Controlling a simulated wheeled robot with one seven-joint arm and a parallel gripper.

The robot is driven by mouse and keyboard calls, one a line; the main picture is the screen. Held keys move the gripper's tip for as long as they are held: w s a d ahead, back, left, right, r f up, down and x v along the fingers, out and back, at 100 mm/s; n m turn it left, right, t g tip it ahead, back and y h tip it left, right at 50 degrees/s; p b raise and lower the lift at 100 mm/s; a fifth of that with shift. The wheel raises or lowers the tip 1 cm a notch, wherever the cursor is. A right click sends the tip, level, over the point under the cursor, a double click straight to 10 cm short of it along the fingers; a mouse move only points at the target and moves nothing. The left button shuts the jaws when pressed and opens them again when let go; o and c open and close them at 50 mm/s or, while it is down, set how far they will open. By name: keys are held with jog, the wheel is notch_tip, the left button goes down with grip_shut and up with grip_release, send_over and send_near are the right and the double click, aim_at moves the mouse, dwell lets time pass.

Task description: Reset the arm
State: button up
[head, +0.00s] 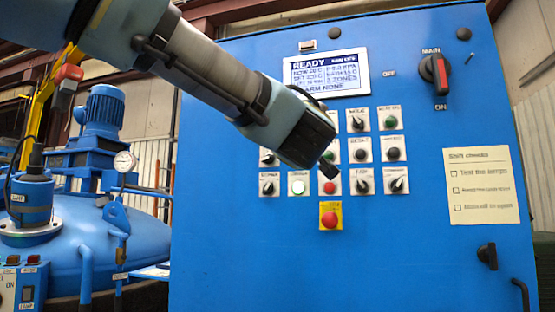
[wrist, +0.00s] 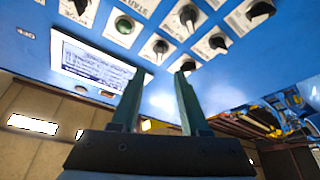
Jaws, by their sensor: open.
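My gripper (head: 329,170) hangs in front of the blue control cabinet (head: 420,260) and covers part of its rows of switches. In the wrist view my gripper (wrist: 160,73) has its two fingers apart, with nothing between them. The panel behind shows several black knobs and a dark green button (wrist: 125,25). The display also shows in the wrist view (wrist: 92,66). Whether the fingertips touch the panel cannot be told.
A red emergency button (head: 329,218) on a yellow plate sits below the switches. A main switch (head: 440,70) and a paper checklist (head: 481,186) are at the right. A blue furnace vessel (head: 140,240) with a motor (head: 102,118) and a gauge (head: 125,161) stands at left.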

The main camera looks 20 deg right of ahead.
jog(key=w+a+f+m+g+p, duration=0.2)
jog(key=w+f+m+g+p, duration=0.15)
jog(key=w+f, duration=0.65)
jog(key=w+a+f+m+g+y+p, duration=0.15)
jog(key=a+f, duration=0.25)
jog(key=f, duration=0.4)
jog(key=w+a+f+g+y, duration=0.25)
jog(key=a+f, duration=0.25)
jog(key=f, duration=0.3)
jog(key=s+a+f+n+g+y+p, duration=0.1)
jog(key=s+a+f+g+y+p, duration=0.3)
jog(key=a+f, duration=0.85)
jog(key=s+a+f+n+g+y, duration=0.1)
jog(key=s+a+f+g, duration=0.5)
jog(key=s+a, duration=0.4)
jog(key=shift+a+n+y, duration=0.3)
jog(key=shift+a, duration=0.55)
jog(key=shift+f, duration=0.1)
